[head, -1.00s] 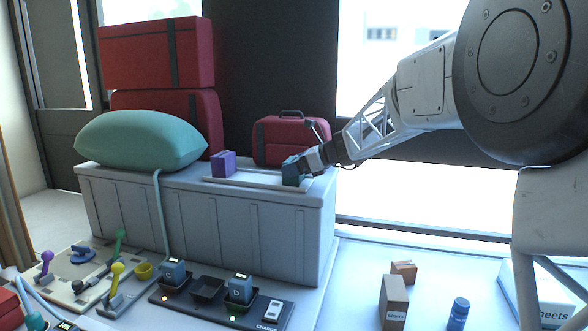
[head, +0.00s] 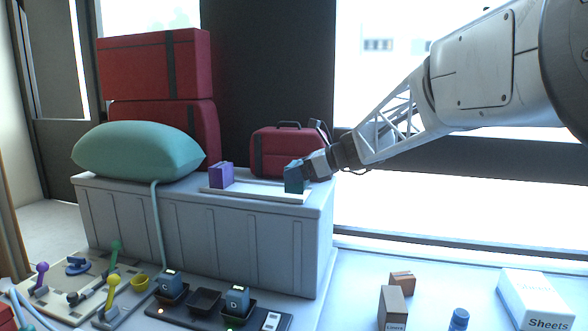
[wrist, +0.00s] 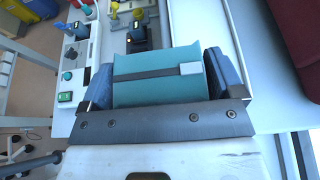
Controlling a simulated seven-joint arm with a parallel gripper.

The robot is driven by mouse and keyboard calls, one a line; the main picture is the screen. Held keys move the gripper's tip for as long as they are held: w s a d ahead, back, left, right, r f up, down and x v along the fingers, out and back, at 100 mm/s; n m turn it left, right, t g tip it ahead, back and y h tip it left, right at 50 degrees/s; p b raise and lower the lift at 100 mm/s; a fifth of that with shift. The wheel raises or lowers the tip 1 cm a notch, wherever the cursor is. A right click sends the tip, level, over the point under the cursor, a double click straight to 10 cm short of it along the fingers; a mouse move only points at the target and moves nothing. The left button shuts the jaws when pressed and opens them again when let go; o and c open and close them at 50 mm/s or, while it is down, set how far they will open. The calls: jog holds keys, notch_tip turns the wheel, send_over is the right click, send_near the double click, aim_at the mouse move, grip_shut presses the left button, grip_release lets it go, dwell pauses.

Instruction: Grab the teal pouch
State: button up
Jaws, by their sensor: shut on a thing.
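The teal pouch (head: 294,178) is at the right end of a pale tray (head: 255,192) on top of the grey ribbed chest (head: 205,230). My gripper (head: 306,170) reaches it from the right and is shut on it. In the wrist view, the pouch (wrist: 158,78) sits between the two blue finger pads of my gripper (wrist: 158,85). A dark strap with a light tab crosses its face. I cannot tell whether its underside touches the tray.
A purple pouch (head: 222,175) stands at the tray's left end. A red case (head: 285,152) stands just behind the tray. A teal pillow (head: 138,150) lies left, before stacked red cases (head: 155,66). A charger with dark cups (head: 204,300) is below the chest.

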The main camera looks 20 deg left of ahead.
jog(key=s+d, duration=0.4)
jog(key=s, duration=0.3)
jog(key=shift+s+r, duration=0.2)
jog(key=shift+r, duration=0.2)
dwell(0.6)
